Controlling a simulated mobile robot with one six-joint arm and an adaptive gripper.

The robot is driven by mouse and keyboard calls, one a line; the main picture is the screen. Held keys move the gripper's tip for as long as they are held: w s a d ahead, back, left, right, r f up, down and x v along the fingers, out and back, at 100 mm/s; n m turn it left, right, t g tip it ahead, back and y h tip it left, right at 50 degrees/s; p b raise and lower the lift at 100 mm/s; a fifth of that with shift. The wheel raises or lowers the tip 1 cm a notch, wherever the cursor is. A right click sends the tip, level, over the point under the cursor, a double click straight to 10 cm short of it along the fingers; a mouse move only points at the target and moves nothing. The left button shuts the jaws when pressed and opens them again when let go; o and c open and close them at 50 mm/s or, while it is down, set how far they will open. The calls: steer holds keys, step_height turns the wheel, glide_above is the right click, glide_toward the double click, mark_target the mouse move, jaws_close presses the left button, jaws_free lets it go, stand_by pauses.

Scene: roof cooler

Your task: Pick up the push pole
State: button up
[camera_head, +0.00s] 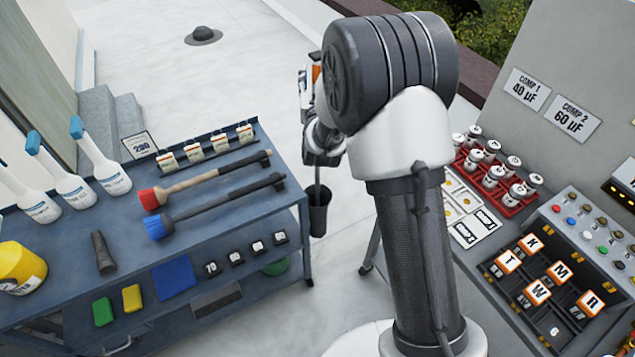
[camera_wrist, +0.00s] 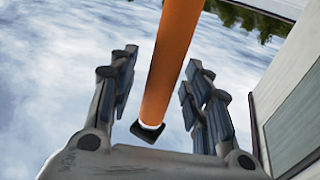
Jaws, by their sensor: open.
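An orange pole (camera_wrist: 170,55), which looks like the push pole, runs down from the top of the wrist view to a pale ring and a dark square end. My gripper (camera_wrist: 160,72) is open, with a finger on each side of the pole in that picture. I cannot tell whether the pole is fully between the fingers or beyond them; no contact shows. In the head view, a small orange part (camera_head: 315,73) shows beside my arm, and a thin dark rod rises from a dark cup-like holder (camera_head: 319,212). My arm hides much of this area.
A grey panel with capacitors (camera_head: 492,172) and lettered tiles (camera_head: 537,292) stands on the right. Pale roof floor (camera_head: 240,85) lies open behind.

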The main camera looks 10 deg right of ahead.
steer(key=shift+c, duration=0.6)
jaws_close()
